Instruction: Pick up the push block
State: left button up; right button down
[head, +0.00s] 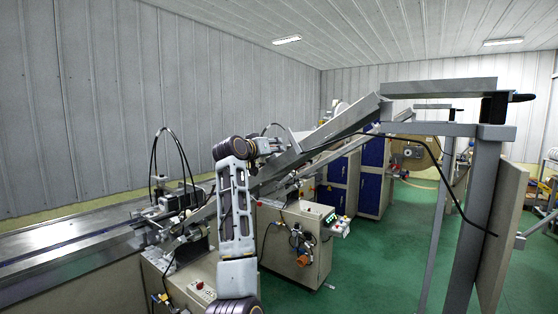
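My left arm stands up in the middle of the head view, and its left gripper (280,145) is at the upper end, beside the sloping metal chute (340,124). The gripper is small and partly hidden by my own arm, so its fingers cannot be made out as open or shut. I cannot pick out the push block with certainty; it may be hidden or too small among the machine parts. My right gripper is not in view.
A long metal conveyor (70,240) runs along the left. A control cabinet (295,250) with buttons stands right of my arm. A grey frame (474,210) holds up the chute at right. Blue-doored cabinets (370,190) stand behind. Green floor (385,265) is clear between cabinet and frame.

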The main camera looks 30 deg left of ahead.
pick_arm(q)
grip_shut()
dwell(0.3)
jog(key=shift+r, duration=0.2)
dwell(0.4)
